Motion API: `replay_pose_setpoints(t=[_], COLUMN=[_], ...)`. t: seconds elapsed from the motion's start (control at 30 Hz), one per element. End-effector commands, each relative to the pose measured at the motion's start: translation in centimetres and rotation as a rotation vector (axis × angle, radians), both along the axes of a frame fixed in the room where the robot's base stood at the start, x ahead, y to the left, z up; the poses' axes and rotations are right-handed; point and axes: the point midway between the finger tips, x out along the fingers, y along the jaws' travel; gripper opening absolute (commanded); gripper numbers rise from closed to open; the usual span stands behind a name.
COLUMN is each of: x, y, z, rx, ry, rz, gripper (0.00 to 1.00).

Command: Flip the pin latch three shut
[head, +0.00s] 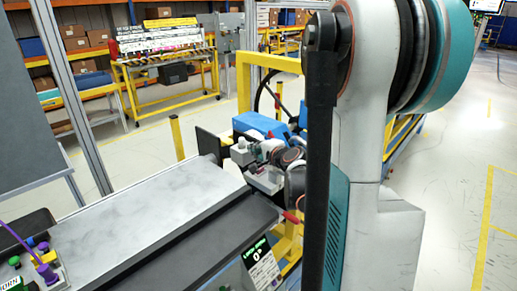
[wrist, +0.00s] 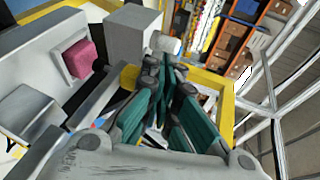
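My gripper (wrist: 168,80) fills the middle of the wrist view, with teal and grey fingers pointing up the picture. Its tips are close together, and I cannot tell whether a gap is left between them. Just beyond the tips is a light grey rounded knob (wrist: 166,43) beside a grey block (wrist: 132,34). I cannot tell whether the tips touch it, or whether it belongs to pin latch three. In the head view a red handle (head: 291,217) shows at the dashboard module's right end. No latch is clearly readable, and my arm hides part of that area.
The grey dashboard module (head: 150,205) runs across the lower left of the head view. A small screen (head: 260,262) stands at its front. A blue box (head: 262,124) and a yellow frame (head: 243,82) are behind it. A pink block (wrist: 80,62) sits left in the wrist view.

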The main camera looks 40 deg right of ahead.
Motion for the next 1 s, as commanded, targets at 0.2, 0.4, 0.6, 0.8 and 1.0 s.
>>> replay_pose_setpoints(t=[0.2,0.4,0.6,0.8,1.0], x=[0.5,0.9,1.2,1.6,1.9], y=[0.8,1.2,1.6,1.9,2.2], z=[-0.1,0.0,0.0,0.0,0.0], rx=[0.000,0.001,0.000,0.001,0.001], ry=[0.001,0.001,0.001,0.001,0.000], rz=[0.004,0.004,0.004,0.005,0.004], gripper=[0.00,0.00,0.00,0.00,0.00])
